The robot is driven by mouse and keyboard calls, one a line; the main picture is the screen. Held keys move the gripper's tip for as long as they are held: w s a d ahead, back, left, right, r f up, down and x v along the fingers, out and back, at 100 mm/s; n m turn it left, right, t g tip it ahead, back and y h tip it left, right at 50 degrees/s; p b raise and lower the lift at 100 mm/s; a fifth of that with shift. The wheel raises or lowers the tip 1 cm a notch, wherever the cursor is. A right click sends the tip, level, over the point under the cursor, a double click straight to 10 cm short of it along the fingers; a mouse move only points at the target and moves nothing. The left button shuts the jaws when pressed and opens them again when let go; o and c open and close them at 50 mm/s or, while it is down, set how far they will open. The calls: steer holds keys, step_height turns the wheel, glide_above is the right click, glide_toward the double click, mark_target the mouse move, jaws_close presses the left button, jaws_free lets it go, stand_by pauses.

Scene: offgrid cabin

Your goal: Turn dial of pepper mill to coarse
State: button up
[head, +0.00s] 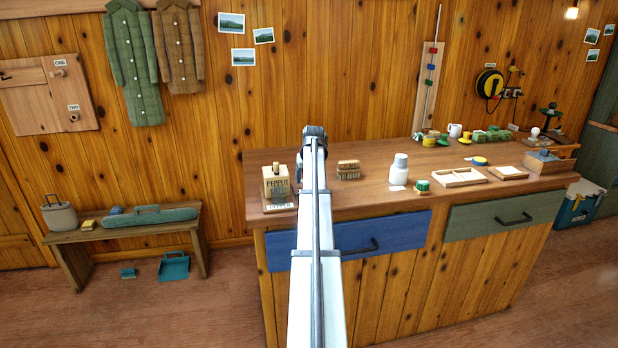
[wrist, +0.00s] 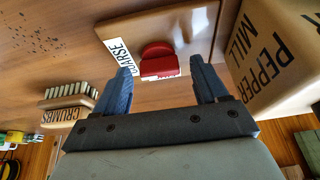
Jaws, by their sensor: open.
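The pepper mill (head: 276,183) is a tan block with dark lettering at the left end of the counter, partly hidden by my arm in the head view. In the wrist view the mill (wrist: 268,62) stands at the right, marked PEPPER MILL. Beside it lies a pale plate (wrist: 190,22) with a red dial (wrist: 158,60) and a white COARSE label (wrist: 118,53) left of the dial. Another label by the dial is mostly hidden. My gripper (wrist: 160,76) is open, with its blue fingers either side of the dial in the picture. I cannot tell whether they touch it.
A brush on a block marked CRUMBS (wrist: 68,115) is left of my gripper in the wrist view; dark specks (wrist: 35,35) lie on the counter (wrist: 75,15). In the head view, a white bottle (head: 399,172) and a shallow wooden tray (head: 460,184) stand farther right.

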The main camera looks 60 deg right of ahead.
steer(key=v, duration=1.3)
steer(key=shift+s+r, duration=0.2)
steer(key=shift+r, duration=0.1)
steer(key=shift+a, duration=0.15)
